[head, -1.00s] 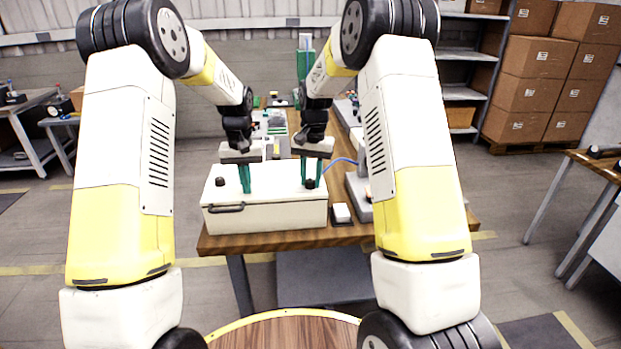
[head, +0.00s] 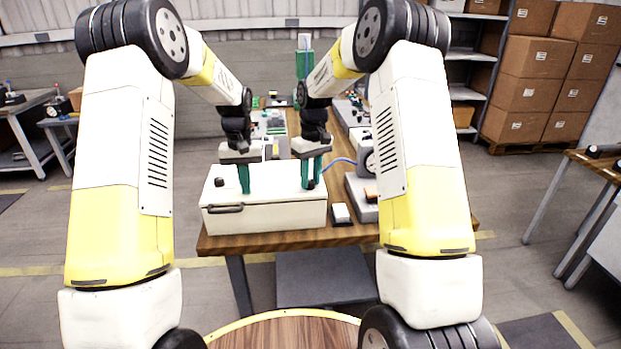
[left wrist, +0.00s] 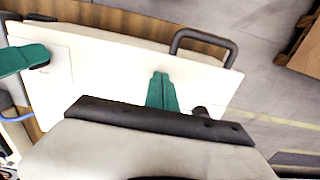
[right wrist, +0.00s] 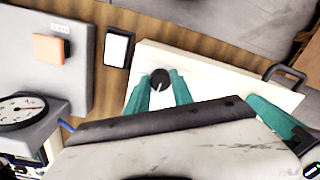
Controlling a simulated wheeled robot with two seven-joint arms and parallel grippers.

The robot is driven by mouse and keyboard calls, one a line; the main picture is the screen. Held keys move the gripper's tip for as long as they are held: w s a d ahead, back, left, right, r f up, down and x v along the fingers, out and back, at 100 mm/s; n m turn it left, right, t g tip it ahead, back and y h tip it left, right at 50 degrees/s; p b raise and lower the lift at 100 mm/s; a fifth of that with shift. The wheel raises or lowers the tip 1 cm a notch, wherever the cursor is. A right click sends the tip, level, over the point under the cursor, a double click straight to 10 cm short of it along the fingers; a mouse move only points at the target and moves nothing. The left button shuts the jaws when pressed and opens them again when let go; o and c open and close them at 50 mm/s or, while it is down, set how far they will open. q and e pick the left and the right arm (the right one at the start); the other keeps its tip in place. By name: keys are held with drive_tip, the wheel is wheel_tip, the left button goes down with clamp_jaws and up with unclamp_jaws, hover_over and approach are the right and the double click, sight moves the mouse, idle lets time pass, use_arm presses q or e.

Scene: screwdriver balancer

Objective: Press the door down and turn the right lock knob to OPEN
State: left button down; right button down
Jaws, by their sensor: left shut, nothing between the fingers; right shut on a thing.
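A cream box (head: 265,217) stands on the wooden table with its flat door (head: 275,178) on top, lying down with no clear gap. A black left knob (head: 219,182) sits on the door's left side. My left gripper (head: 244,190) is shut and empty, pointing down with its tips at the door just right of that knob; it also shows in the left wrist view (left wrist: 160,76). My right gripper (right wrist: 162,86) is shut on the round black right lock knob (right wrist: 160,78), one green finger on each side. A white line marks the knob. No OPEN lettering is readable.
A black handle (head: 225,209) is on the box front. Right of the box are a small white-topped switch (head: 341,213) and a grey unit with an orange button (right wrist: 48,49) and a dial gauge (right wrist: 20,112). A blue cable (head: 342,160) runs behind the box.

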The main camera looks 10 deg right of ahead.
sight(312, 181)
use_arm(q)
drive_tip(key=shift+f, duration=0.1)
use_arm(e)
drive_tip(key=shift+n, duration=0.6)
drive_tip(key=c, duration=1.1)
unclamp_jaws()
wheel_tip(312, 181, up, 12)
drive_tip(key=shift+w+d, duration=0.2)
drive_tip(key=shift+d, duration=0.05)
use_arm(q)
drive_tip(key=shift+r, duration=3.6)
